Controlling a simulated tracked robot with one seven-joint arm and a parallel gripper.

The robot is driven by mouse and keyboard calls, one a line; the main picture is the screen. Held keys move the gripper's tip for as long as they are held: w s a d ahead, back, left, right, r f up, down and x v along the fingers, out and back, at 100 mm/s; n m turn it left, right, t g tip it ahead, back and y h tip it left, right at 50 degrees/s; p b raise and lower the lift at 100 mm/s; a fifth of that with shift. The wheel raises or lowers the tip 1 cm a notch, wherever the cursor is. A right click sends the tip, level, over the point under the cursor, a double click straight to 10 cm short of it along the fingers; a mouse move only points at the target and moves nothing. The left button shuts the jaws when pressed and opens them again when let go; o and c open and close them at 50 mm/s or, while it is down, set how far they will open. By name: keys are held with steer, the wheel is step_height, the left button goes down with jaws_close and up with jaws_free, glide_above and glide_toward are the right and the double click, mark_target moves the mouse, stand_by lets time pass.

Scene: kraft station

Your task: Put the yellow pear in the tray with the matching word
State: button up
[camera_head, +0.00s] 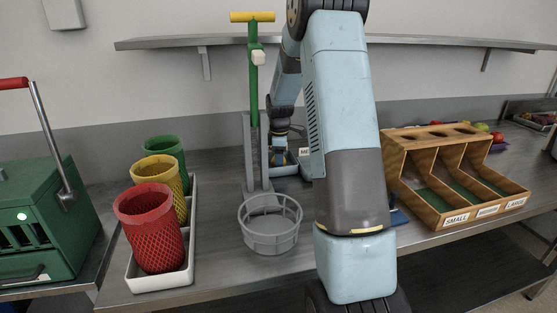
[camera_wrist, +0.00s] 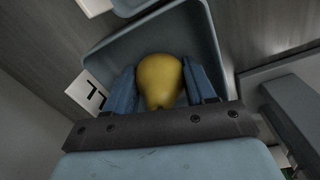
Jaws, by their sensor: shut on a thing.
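The yellow pear (camera_wrist: 160,80) is between the two blue fingers of my gripper (camera_wrist: 161,84) in the wrist view. My gripper is shut on it, with a finger against each side. The pear is inside the outline of a grey-blue tray (camera_wrist: 106,52); I cannot tell whether it touches the tray floor. A white label with a dark letter (camera_wrist: 88,92) sits at the tray's left edge, its word mostly cut off. In the head view, my gripper (camera_head: 279,157) is low at a small tray (camera_head: 290,169) behind my arm. A partly hidden label beside it (camera_head: 305,152) starts with "ME".
A green press stand (camera_head: 254,90) and a round grey basket (camera_head: 270,238) stand left of my arm. Red (camera_head: 152,232), yellow (camera_head: 157,174) and green (camera_head: 165,152) mesh cups are further left. A wooden sorter (camera_head: 440,175) with size labels stands right.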

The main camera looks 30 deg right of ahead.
steer(key=o, duration=1.2)
steer(key=shift+f, duration=0.1)
steer(key=r, duration=1.2)
steer(key=shift+s+a+r, duration=0.1)
steer(key=shift+s+a, duration=0.1)
steer(key=shift+s, duration=0.1)
